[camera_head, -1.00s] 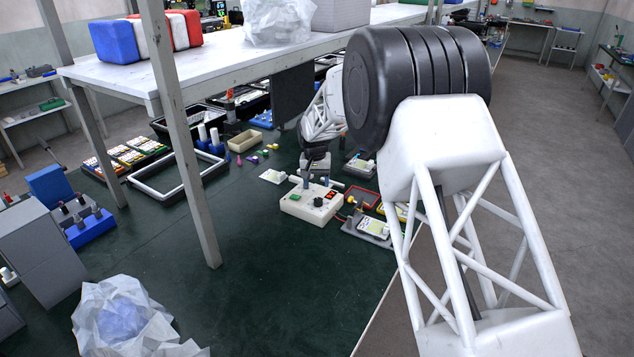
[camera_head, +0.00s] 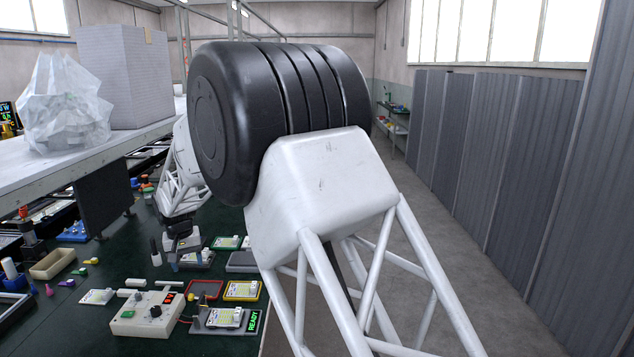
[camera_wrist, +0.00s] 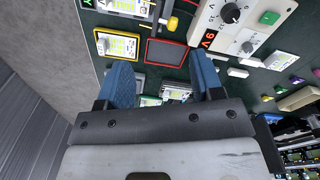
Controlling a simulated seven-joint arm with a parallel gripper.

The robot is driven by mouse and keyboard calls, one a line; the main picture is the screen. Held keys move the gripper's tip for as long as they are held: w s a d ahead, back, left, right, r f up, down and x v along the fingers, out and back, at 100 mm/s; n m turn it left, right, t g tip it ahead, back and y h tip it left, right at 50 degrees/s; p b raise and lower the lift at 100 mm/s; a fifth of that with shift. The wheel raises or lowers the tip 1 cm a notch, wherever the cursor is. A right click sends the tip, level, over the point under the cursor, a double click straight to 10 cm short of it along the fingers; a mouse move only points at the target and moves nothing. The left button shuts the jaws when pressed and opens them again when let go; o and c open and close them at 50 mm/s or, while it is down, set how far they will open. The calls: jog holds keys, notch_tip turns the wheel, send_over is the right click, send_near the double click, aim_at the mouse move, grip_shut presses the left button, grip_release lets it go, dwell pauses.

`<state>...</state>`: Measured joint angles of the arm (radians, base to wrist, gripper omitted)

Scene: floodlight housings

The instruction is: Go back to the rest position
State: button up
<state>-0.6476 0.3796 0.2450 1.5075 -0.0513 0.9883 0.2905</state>
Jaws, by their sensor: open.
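My gripper (camera_wrist: 160,62) is open in the wrist view, with its two blue fingers spread wide apart and nothing held between them. It points down over the dark green bench top. Below and around it are the red-rimmed dark tray (camera_wrist: 166,52) and the yellow-framed card (camera_wrist: 118,45). In the head view, my gripper (camera_head: 183,250) shows small and partly hidden beyond my arm, above the far part of the bench among the small boards. My large black joint and white lattice link fill the middle of that view.
A raised white shelf (camera_head: 95,165) carries a grey box (camera_head: 120,75) and a crumpled clear bag (camera_head: 62,105). Grey floor (camera_head: 450,260) lies open on the right.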

jog(key=s+d+r+m, duration=0.1)
jog(key=s+d+r, duration=0.4)
jog(key=d, duration=0.7)
jog(key=s+d+r+m+t, duration=0.1)
jog(key=s+d+r, duration=0.45)
jog(key=d, duration=0.65)
jog(key=s+d+r, duration=0.5)
jog(key=d+r, duration=0.1)
jog(key=d, duration=0.6)
jog(key=s+d+f+m, duration=0.1)
jog(key=s+d, duration=0.5)
jog(key=s, duration=0.3)
jog(key=s+d+f, duration=0.1)
jog(key=s+d, duration=0.6)
jog(key=s, duration=0.3)
jog(key=s+d+f+m+t, duration=0.1)
jog(key=s+d+f, duration=0.1)
jog(key=s+d, duration=0.4)
jog(key=s, duration=0.4)
jog(key=shift+d+m, duration=0.15)
jog(key=shift+m, duration=0.15)
jog(key=shift+w+f, duration=0.1)
